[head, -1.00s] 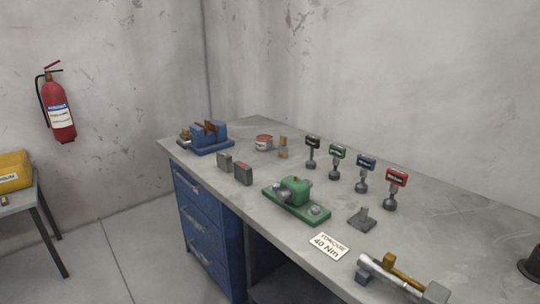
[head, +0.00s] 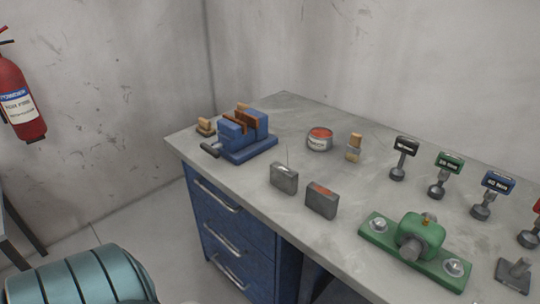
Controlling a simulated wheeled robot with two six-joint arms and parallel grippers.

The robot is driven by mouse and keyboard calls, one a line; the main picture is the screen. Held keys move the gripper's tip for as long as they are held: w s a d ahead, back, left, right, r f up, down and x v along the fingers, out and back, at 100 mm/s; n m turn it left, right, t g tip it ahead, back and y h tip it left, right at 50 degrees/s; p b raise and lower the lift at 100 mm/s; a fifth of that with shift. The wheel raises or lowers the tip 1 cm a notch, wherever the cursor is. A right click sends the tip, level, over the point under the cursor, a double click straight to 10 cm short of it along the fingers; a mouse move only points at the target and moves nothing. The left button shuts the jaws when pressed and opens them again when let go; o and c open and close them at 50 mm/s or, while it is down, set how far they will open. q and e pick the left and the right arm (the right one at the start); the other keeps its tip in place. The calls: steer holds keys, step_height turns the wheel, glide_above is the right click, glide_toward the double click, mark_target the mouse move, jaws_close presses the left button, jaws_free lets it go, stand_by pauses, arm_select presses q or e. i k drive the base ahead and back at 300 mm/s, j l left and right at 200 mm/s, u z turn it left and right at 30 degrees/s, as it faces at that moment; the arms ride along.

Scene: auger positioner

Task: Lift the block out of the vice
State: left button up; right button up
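The blue vice (head: 236,142) stands at the far left corner of the workbench, with its handle toward the front left. Orange-brown pieces show at its jaws; I cannot tell whether a separate block sits between them. Two grey blocks stand upright on the bench in front of the vice: a plain one (head: 284,179) and one with an orange-red top (head: 321,201). Neither of my grippers is in view.
Behind the blocks stand a round tin (head: 320,140) and a small brush-like item (head: 354,148). A green bearing housing (head: 421,240) sits at right, with several labelled stands behind it. Bench surface (head: 255,178) near the vice's front is clear.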

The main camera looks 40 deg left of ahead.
mark_target(284, 177)
steer(key=j, duration=1.15)
steer(key=i+j, duration=0.15)
steer(key=j, duration=1)
steer(key=j+z, duration=0.2)
steer(key=j, duration=0.5)
